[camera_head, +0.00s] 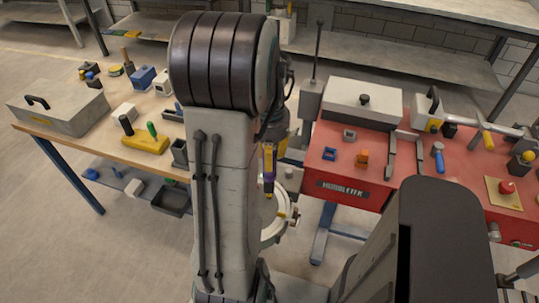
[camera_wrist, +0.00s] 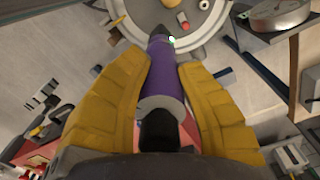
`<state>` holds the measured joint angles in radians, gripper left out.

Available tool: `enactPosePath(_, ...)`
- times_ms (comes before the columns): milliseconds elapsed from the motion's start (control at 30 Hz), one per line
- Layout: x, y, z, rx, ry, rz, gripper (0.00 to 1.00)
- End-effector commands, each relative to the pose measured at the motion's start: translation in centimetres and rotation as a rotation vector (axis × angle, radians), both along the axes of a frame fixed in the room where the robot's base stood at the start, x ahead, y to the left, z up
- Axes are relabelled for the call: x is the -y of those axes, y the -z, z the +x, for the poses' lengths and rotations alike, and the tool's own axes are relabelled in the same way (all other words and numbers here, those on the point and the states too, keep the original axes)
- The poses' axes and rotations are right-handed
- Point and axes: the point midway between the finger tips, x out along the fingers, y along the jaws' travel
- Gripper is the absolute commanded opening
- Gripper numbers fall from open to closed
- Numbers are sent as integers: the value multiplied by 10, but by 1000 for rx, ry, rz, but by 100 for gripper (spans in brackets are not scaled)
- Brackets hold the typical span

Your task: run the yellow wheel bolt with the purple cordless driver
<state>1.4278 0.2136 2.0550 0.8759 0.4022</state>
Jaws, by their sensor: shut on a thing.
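My gripper (camera_wrist: 160,60) is shut on the purple cordless driver (camera_wrist: 163,80), with a yellow finger on each side of its body. The driver points away from the wrist, and a small green light shows by its dark tip. The tip is over the near edge of a pale round wheel (camera_wrist: 207,32) in the wrist view. The wheel carries a red bolt (camera_wrist: 183,23) and a small yellow part (camera_wrist: 117,22) near its rim, perhaps the yellow bolt. In the head view the driver (camera_head: 268,187) hangs above the wheel (camera_head: 276,232), which my arm partly hides. Contact with a bolt cannot be told.
A red workbench (camera_head: 340,185) with tools and small blocks stands right of the wheel. A wooden table (camera_head: 105,135) with a grey case (camera_head: 60,110) and several small objects stands left.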

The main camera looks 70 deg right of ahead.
Motion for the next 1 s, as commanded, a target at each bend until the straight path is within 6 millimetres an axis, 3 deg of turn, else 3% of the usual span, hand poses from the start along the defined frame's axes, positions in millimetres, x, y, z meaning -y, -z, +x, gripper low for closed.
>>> enactPosePath(1000,0,9,0,0,0,0,0)
